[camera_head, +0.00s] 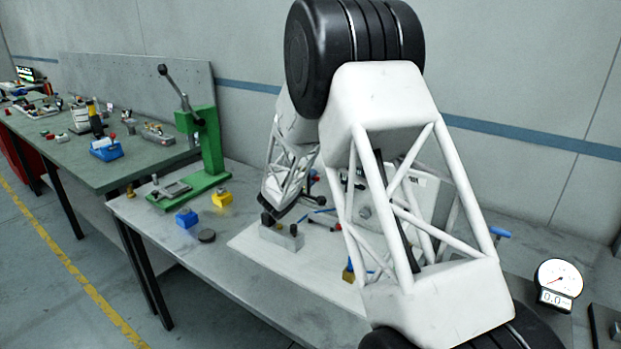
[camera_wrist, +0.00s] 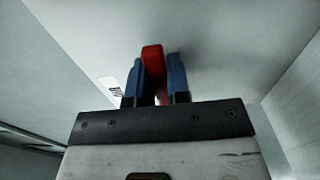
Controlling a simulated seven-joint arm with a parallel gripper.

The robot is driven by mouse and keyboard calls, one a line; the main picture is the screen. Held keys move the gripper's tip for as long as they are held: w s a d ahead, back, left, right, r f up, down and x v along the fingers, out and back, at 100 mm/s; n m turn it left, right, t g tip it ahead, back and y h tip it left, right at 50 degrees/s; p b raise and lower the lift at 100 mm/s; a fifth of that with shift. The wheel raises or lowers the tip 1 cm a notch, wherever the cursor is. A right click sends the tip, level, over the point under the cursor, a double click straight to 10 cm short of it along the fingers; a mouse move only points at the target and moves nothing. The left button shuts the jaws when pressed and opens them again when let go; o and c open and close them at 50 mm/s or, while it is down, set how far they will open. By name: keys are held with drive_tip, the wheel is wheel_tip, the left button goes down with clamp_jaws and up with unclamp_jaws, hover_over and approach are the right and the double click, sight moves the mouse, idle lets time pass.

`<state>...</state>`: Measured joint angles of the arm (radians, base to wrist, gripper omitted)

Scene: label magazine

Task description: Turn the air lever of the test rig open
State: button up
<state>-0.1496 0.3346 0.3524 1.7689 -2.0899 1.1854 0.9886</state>
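My gripper (camera_wrist: 156,75) shows in the wrist view with two dark blue fingers close against both sides of a red bar (camera_wrist: 152,62), which looks like a lever handle; what it joins is hidden. In the head view my white arm links cover much of the rig, and I cannot make out the fingertips. The test rig has a pale base plate (camera_head: 262,247) and a grey block (camera_head: 281,238) with dark knobs. A round gauge (camera_head: 559,278) at the right has a small display that seems to read 0.0. A blue handle (camera_head: 500,232) shows right of my arm.
On the bench (camera_head: 240,280) left of the rig are a green hand press (camera_head: 208,150), a blue block (camera_head: 186,217), a yellow block (camera_head: 222,199) and a dark disc (camera_head: 207,236). The bench front is clear. A green-topped table (camera_head: 90,165) with several items stands farther left.

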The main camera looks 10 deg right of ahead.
clamp_jaws()
drive_tip(key=shift+r+n, duration=0.2)
drive_tip(key=shift+n, duration=0.2)
drive_tip(key=n, duration=0.1)
drive_tip(key=r+n, duration=0.1)
drive_tip(key=n, duration=0.1)
drive_tip(key=shift+w+a+r, duration=0.1)
drive_tip(key=shift+w+r, duration=0.05)
drive_tip(key=shift+r, duration=0.1)
drive_tip(key=n, duration=0.2)
drive_tip(key=r+n, duration=0.1)
drive_tip(key=w+a+r+n, duration=0.1)
drive_tip(key=n, duration=0.1)
drive_tip(key=shift+r+n, duration=0.1)
drive_tip(key=shift+n, duration=0.2)
drive_tip(key=n, duration=0.2)
drive_tip(key=w+a+r+n, duration=0.1)
drive_tip(key=n, duration=0.1)
drive_tip(key=shift+w+a+n, duration=0.15)
drive_tip(key=shift+a+n, duration=0.05)
drive_tip(key=shift+n, duration=0.1)
drive_tip(key=shift+w+a+r+n, duration=0.1)
drive_tip(key=shift+w+a+n, duration=0.25)
drive_tip(key=shift+n, duration=0.7)
drive_tip(key=shift+w+a+r+n, duration=0.1)
drive_tip(key=shift+w+a+n, duration=0.25)
drive_tip(key=shift+n, duration=0.7)
